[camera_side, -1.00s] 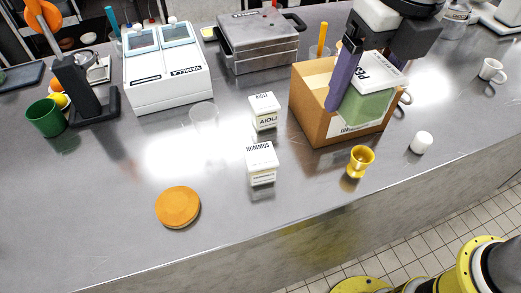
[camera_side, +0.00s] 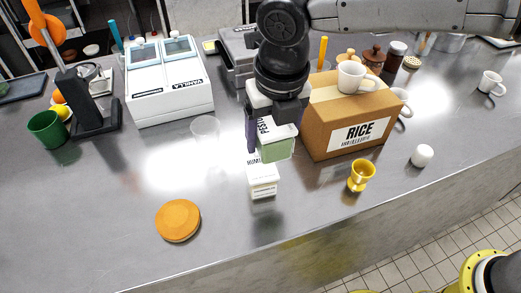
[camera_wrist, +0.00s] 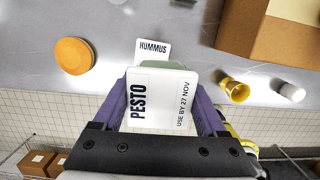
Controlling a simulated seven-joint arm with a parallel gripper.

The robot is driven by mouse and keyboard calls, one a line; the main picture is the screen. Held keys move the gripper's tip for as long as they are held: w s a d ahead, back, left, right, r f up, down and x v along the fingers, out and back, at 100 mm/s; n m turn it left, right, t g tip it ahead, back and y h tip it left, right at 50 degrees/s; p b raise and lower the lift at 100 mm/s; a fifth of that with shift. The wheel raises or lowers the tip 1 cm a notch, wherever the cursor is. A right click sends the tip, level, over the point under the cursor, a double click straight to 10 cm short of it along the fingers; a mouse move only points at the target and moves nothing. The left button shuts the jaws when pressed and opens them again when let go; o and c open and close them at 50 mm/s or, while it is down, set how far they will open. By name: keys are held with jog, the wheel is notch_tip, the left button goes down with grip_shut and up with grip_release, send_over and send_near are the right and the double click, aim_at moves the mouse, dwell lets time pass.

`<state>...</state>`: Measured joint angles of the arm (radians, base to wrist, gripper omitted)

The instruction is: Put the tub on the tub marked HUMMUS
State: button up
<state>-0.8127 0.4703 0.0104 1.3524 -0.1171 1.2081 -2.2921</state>
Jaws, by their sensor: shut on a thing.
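My gripper (camera_side: 270,135) is shut on a green tub with a white lid marked PESTO (camera_side: 276,143), with purple fingers on its two sides. The lid also shows between the fingers in the wrist view (camera_wrist: 162,101). The white tub marked HUMMUS (camera_side: 263,182) stands upright on the steel counter. In the side view the held tub covers part of the HUMMUS lid. In the wrist view part of the HUMMUS lid (camera_wrist: 153,49) shows beyond the PESTO tub. I cannot tell whether the two tubs touch.
A cardboard box marked RICE (camera_side: 345,120) stands just right of the tubs, with a white mug (camera_side: 354,76) on top. A yellow cup (camera_side: 361,176) and a white piece (camera_side: 422,156) stand nearer the front right. An orange disc (camera_side: 178,220) lies left. A clear glass (camera_side: 206,130) stands behind-left.

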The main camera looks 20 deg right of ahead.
aim_at(264, 122)
jog(key=shift+w+a+f, duration=0.3)
jog(key=shift+f, duration=0.2)
jog(key=shift+w+a+f, duration=0.25)
jog(key=shift+w+f, duration=0.05)
jog(key=shift+f, duration=0.15)
jog(key=shift+w+a+f, duration=0.1)
jog(key=shift+f, duration=0.8)
jog(key=shift+w+a+f, duration=0.1)
jog(key=shift+f, duration=0.8)
jog(key=o, duration=1.5)
jog(key=shift+f, duration=0.15)
jog(key=r, duration=0.4)
jog(key=s+r, duration=0.1)
jog(key=r, duration=0.3)
jog(key=s+r, duration=0.1)
jog(key=r, duration=0.3)
jog(key=shift+r, duration=0.1)
